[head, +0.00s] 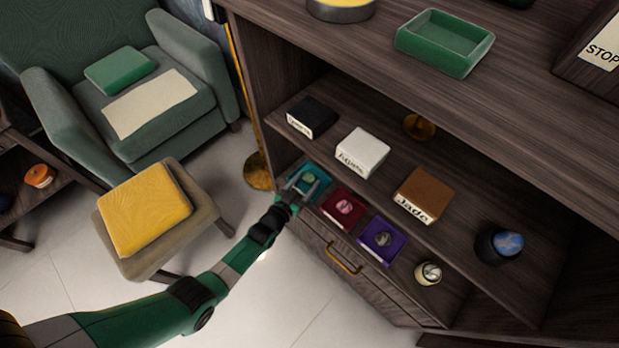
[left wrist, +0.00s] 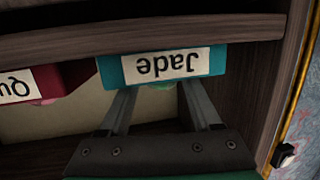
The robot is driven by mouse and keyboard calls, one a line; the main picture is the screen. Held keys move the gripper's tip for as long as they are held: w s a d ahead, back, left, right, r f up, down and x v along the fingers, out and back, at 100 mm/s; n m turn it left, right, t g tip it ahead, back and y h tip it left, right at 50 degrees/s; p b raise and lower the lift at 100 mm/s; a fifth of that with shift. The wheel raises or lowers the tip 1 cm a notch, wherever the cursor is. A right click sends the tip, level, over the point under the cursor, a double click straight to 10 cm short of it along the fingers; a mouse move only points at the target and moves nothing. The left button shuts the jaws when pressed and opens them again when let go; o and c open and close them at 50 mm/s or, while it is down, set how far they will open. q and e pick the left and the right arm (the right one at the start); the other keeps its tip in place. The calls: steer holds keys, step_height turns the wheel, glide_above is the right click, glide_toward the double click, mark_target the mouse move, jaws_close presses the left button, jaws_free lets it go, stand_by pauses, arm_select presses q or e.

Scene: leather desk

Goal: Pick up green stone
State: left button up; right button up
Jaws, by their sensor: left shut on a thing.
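The green stone (head: 309,177) is in a teal box (head: 318,171) at the left end of the lower shelf. My left gripper (head: 304,183) reaches over that box with its fingers at the stone. The teal box (left wrist: 113,72) carries a "Jade" label, upside down in that view, and hides most of the stone. My right gripper is not in view.
A maroon box (head: 343,208) and a purple box (head: 381,241) with stones stand right of the teal box. Black (head: 312,116), white (head: 362,151) and brown (head: 424,194) boxes sit on the shelf above. A green tray (head: 444,42) is on the cabinet top.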

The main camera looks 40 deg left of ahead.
arm_select(q)
steer(key=c, duration=0.4)
steer(key=shift+r, duration=0.1)
steer(key=shift+r+p, duration=0.35)
steer(key=shift+p, duration=0.05)
step_height(320, 180, up, 3)
steer(key=shift+f+p, duration=0.15)
steer(key=shift+p, duration=0.9)
steer(key=s+d+r+p, duration=0.6)
steer(key=s+r+p, duration=0.3)
steer(key=s+p, duration=0.3)
steer(key=shift+s+r+p, duration=0.2)
steer(key=shift+s+p, duration=0.2)
steer(key=shift+p, duration=0.5)
